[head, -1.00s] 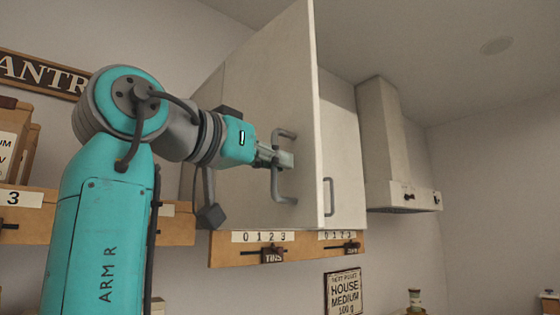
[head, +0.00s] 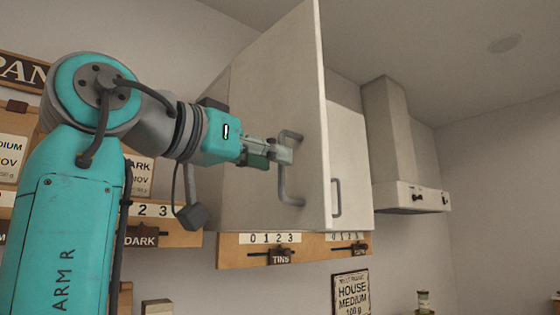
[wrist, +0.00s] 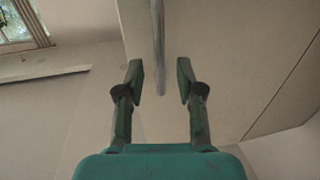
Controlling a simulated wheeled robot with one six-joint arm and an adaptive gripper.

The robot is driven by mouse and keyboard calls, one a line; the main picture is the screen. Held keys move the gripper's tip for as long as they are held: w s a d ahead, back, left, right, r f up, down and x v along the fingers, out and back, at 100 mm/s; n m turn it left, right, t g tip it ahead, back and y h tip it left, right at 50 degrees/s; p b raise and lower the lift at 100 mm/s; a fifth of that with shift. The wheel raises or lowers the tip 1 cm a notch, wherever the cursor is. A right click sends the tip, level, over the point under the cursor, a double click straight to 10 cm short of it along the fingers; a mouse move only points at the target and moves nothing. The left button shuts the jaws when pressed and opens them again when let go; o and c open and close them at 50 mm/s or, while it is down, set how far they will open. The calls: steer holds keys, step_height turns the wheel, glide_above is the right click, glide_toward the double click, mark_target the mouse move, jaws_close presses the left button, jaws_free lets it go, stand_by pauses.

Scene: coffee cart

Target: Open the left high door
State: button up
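The left high door (head: 262,110) is a pale panel standing partly open, swung out from the wall cabinet. Its grey bar handle (head: 284,180) is near the free edge. My gripper (head: 281,153) is at the upper half of this handle. In the wrist view my gripper (wrist: 160,80) is open, with a gap on both sides of the handle bar (wrist: 158,35). The bar lines up between the two fingertips, and neither finger visibly touches it. I cannot tell how deep the bar lies between them.
The closed right door (head: 349,150) with its own handle (head: 337,197) is beside it. A range hood (head: 395,140) hangs further right. A wooden label rail (head: 230,252) runs below the cabinet. Open air lies in front of the hood.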

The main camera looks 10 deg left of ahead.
steer(key=v, duration=0.8)
steer(key=shift+s, duration=0.25)
steer(key=shift+a, duration=0.1)
steer(key=shift+f, duration=0.1)
